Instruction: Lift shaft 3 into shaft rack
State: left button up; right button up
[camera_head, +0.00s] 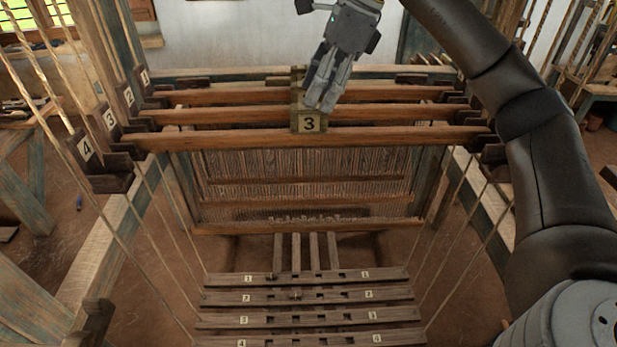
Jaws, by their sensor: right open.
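Shaft 3 is the front wooden bar (220,138) of three parallel bars, with a "3" tag block (309,124) at its middle. Its ends lie at dark notched brackets of the shaft rack (122,147) on the left and right; I cannot tell how fully they are seated. Threads hang below the bars. My right gripper (320,105) is open, fingers pointing down, just above and behind the tag block; contact is unclear. It hides part of the bars behind. My left gripper is out of view.
Rack plates marked 1 to 4 step along the left; the bracket by plate 4 (85,149) holds no bar. Cords slant down both sides. Numbered slats (300,298) lie low in front. My right arm spans the right side.

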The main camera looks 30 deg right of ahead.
aim_at(309, 110)
jog(key=p+x, duration=0.1)
jog(key=x, duration=0.3)
jog(key=shift+s+a+f+p, duration=0.15)
jog(key=shift+a+p, duration=0.1)
jog(key=shift+p, duration=0.05)
jog(key=shift+f, duration=0.25)
jog(key=shift+c, duration=0.8)
jog(key=c, duration=1)
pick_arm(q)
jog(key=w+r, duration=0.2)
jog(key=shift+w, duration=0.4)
pick_arm(e)
grip_shut()
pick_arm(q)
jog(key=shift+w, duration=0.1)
pick_arm(e)
jog(key=shift+a, duration=0.1)
